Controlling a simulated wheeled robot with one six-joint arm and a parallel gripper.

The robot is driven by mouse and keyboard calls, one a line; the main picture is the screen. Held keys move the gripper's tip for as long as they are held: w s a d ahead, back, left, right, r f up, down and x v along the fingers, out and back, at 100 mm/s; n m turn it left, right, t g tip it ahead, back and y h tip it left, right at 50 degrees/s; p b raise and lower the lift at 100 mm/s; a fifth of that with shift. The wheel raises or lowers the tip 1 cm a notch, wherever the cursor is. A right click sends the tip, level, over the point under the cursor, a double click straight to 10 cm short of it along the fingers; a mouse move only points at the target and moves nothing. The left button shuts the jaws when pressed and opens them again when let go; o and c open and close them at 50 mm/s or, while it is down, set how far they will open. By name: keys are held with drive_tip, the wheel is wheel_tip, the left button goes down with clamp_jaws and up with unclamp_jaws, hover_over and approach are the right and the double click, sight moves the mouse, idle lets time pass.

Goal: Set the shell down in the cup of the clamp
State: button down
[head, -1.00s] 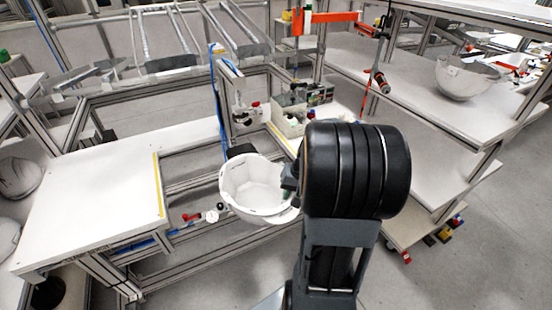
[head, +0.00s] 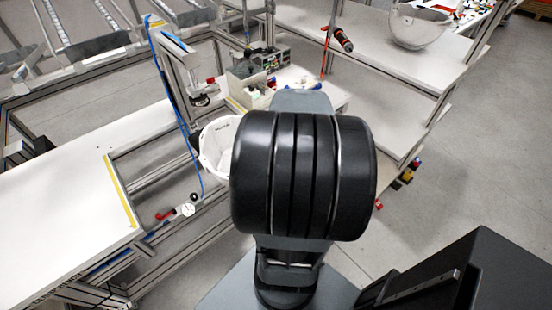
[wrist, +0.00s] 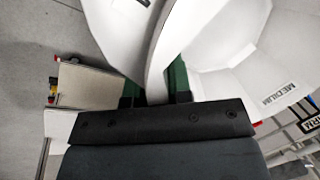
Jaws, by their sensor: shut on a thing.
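The white helmet shell (head: 213,148) shows in the head view just left of my arm, which hides its right part. In the wrist view the shell (wrist: 235,60) fills the upper right, with the word MEDIUM inside it. My gripper (wrist: 155,85) has green pads and is shut on the shell's wall, with one finger on each side. The gripper is hidden behind my arm in the head view. A fixture with a red knob and a dark round part (head: 201,99) stands on the frame post just behind the shell; I cannot tell whether it is the clamp's cup.
A white table (head: 70,210) with a yellow edge strip lies at the left. A red-handled device with a round dial (head: 186,210) sits on the rail in front. A grey box (head: 248,88) stands behind the shell.

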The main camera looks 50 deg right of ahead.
sight(233, 123)
drive_tip(key=w+d+p, duration=0.1)
drive_tip(key=w, duration=0.6)
drive_tip(key=w+d+p, duration=0.1)
drive_tip(key=w, duration=0.6)
drive_tip(key=w+d+p, duration=0.1)
drive_tip(key=w, duration=0.6)
drive_tip(key=shift+w, duration=0.15)
drive_tip(key=shift+w+f+b, duration=0.15)
drive_tip(key=shift+f+b, duration=0.2)
drive_tip(key=shift+f, duration=0.1)
drive_tip(key=shift+f+b, duration=0.8)
drive_tip(key=shift+f, duration=0.6)
drive_tip(key=c, duration=0.9)
unclamp_jaws()
drive_tip(key=shift+c, duration=0.2)
drive_tip(key=v, duration=1.3)
drive_tip(key=shift+s+r, duration=0.25)
drive_tip(key=shift+r, duration=0.1)
drive_tip(key=shift+w+d, duration=0.1)
